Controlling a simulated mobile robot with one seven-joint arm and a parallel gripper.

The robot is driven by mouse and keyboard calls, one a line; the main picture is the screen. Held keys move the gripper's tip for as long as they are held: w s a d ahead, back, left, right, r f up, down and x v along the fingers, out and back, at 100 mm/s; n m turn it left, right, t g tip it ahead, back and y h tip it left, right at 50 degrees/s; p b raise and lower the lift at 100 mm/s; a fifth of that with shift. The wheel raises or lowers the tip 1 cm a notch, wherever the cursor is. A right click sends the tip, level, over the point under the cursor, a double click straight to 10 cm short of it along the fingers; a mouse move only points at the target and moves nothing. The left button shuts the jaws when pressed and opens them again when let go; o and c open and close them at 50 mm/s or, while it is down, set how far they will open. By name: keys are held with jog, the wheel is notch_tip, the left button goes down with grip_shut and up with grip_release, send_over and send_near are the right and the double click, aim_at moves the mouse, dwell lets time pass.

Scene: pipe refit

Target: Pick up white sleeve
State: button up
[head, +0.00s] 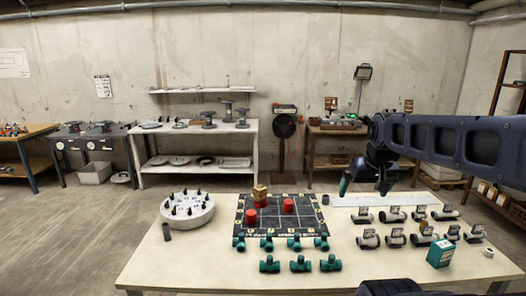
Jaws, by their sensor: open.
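A small white sleeve (489,252) stands on the light table near its right edge, beside a teal box. My gripper (383,190) hangs from the dark arm over the back right part of the table, well to the left of the sleeve and farther back. It is open, and nothing is clearly seen between its fingers. A slim teal piece (345,184) shows just left of the gripper; I cannot tell whether it touches it.
Several grey pipe fittings (369,239) stand in rows left of the sleeve. The teal box (440,253) is close by. A dark grid board (269,218) with red pieces, several teal fittings (301,263) and a round white holder (187,211) fill the middle and left.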

jog(key=c, duration=0.9)
